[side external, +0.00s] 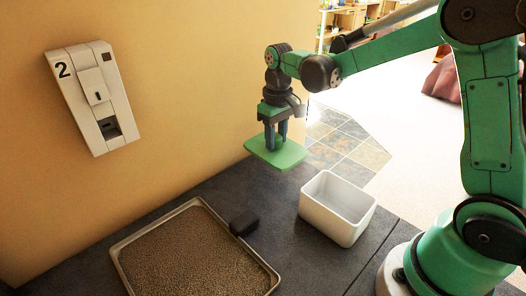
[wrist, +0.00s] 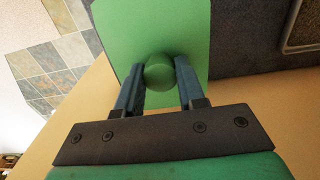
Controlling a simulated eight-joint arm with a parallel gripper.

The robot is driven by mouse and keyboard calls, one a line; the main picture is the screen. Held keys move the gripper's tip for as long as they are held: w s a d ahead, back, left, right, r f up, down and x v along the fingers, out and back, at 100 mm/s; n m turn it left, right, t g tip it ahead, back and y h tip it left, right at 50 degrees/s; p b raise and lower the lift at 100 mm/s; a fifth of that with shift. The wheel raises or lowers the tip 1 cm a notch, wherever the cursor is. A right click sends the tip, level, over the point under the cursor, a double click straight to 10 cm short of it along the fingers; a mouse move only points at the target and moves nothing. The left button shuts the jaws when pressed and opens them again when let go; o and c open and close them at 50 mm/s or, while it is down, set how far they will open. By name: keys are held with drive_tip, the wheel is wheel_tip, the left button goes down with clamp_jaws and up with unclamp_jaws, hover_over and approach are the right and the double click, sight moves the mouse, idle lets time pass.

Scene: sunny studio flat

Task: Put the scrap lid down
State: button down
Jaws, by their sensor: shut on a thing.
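The scrap lid (side external: 276,153) is a flat green square plate. It also shows in the wrist view (wrist: 190,25), with a round green knob (wrist: 159,72) on its upper face. My gripper (side external: 275,138) is shut on the knob, with one dark finger on each side of it in the wrist view (wrist: 159,85). The lid hangs roughly level, above the dark worktop (side external: 200,188) near its back edge. A white open bin (side external: 343,221) stands on the worktop to the right of the lid and lower. The bin looks empty, though its floor is partly hidden.
A metal-rimmed tray (side external: 118,262) of brown granules lies at the front left. A small dark block (side external: 243,223) sits at its right edge. A white wall unit marked 2 (side external: 93,98) hangs on the yellow wall.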

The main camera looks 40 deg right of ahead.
sight(275, 173)
wheel_tip(275, 173, down, 6)
drive_tip(key=shift+f, duration=0.25)
drive_tip(key=c, duration=0.5)
unclamp_jaws()
drive_tip(key=shift+f, duration=0.15)
drive_tip(key=shift+c, duration=0.2)
wheel_tip(275, 173, up, 12)
drive_tip(key=shift+r, duration=0.15)
drive_tip(key=s+a+t, duration=0.4)
drive_tip(key=s+t, duration=0.3)
drive_tip(key=s, duration=0.3)
drive_tip(key=shift+s+r, duration=0.15)
